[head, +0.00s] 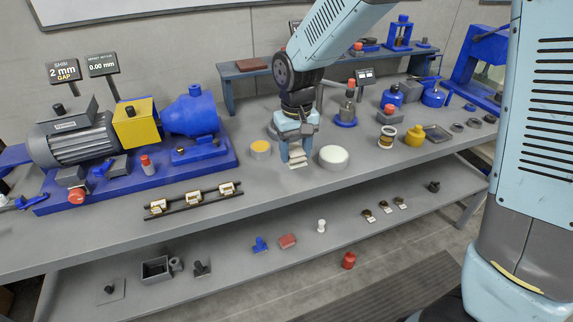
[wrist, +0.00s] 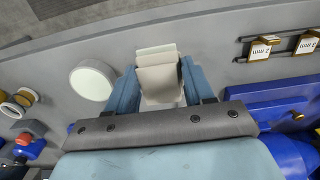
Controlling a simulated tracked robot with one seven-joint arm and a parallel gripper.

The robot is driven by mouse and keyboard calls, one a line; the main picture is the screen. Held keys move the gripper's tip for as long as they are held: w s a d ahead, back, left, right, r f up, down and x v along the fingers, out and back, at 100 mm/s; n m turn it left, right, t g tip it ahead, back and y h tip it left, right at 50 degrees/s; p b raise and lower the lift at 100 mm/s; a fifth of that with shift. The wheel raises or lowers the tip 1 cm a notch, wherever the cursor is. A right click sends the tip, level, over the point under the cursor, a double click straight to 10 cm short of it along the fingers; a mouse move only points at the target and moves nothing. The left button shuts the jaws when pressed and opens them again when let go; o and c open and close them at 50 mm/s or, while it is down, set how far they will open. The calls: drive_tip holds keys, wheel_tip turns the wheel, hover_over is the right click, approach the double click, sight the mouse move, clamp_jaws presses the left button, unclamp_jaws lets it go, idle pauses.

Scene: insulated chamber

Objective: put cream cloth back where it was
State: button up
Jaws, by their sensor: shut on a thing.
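The cream cloth (head: 298,157) is folded in layers and sits between the fingers of my gripper (head: 295,146), at the middle of the grey bench. In the wrist view the cloth (wrist: 158,72) shows between the two blue fingers of my gripper (wrist: 158,85), which is shut on it. Part of the cloth is hidden by the fingers. I cannot tell whether its lower edge touches the bench top.
A white round pad (head: 333,156) is close on the right, and a yellow-topped round tin (head: 260,148) on the left. A rail with brass-coloured blocks (head: 193,199) lies near the front edge. The motor and pump unit (head: 130,145) stands left. Bare bench (head: 285,185) lies in front.

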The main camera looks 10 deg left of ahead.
drive_tip(key=w+f, duration=0.1)
drive_tip(key=w+a+f, duration=0.1)
drive_tip(key=f, duration=0.1)
drive_tip(key=w+a+f, duration=0.1)
drive_tip(key=f, duration=0.1)
drive_tip(key=shift+w+a+f, duration=0.1)
drive_tip(key=shift+a, duration=0.1)
wheel_tip(320, 180, down, 3)
drive_tip(key=shift+w+f, duration=0.1)
drive_tip(key=shift+f, duration=0.05)
drive_tip(key=o, duration=1)
wheel_tip(320, 180, up, 12)
drive_tip(key=shift+r, duration=0.1)
